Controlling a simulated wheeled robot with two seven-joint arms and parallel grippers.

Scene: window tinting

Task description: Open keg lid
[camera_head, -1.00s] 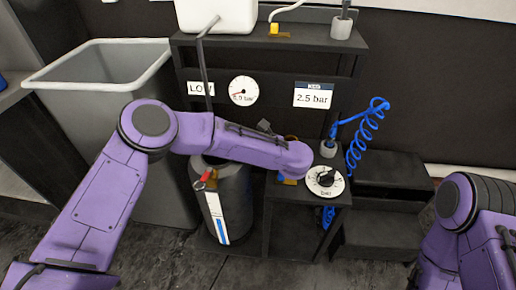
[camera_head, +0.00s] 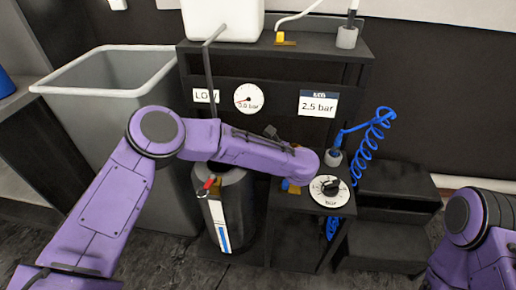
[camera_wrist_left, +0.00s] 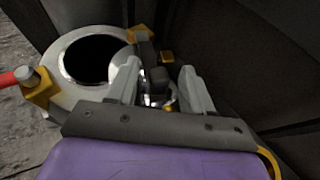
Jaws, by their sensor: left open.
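The keg (camera_head: 235,200) is a dark grey cylinder on the floor below the shelf, partly hidden behind my left forearm. In the left wrist view its pale metal top (camera_wrist_left: 60,50) has a dark oval (camera_wrist_left: 96,58); I cannot tell whether this is a lid or an opening. My left gripper (camera_wrist_left: 161,64) is open over the right side of the keg top. A dark upright lever-like part (camera_wrist_left: 146,52) stands between or just beyond its fingers; contact cannot be judged. The left gripper is hidden in the head view.
A red-handled fitting (camera_head: 207,184) sits at the keg's edge. A small stand with a dial (camera_head: 329,190) and a blue coiled hose (camera_head: 368,140) is right of the keg. A grey bin (camera_head: 105,80) stands left. A gauge (camera_head: 249,98) hangs behind.

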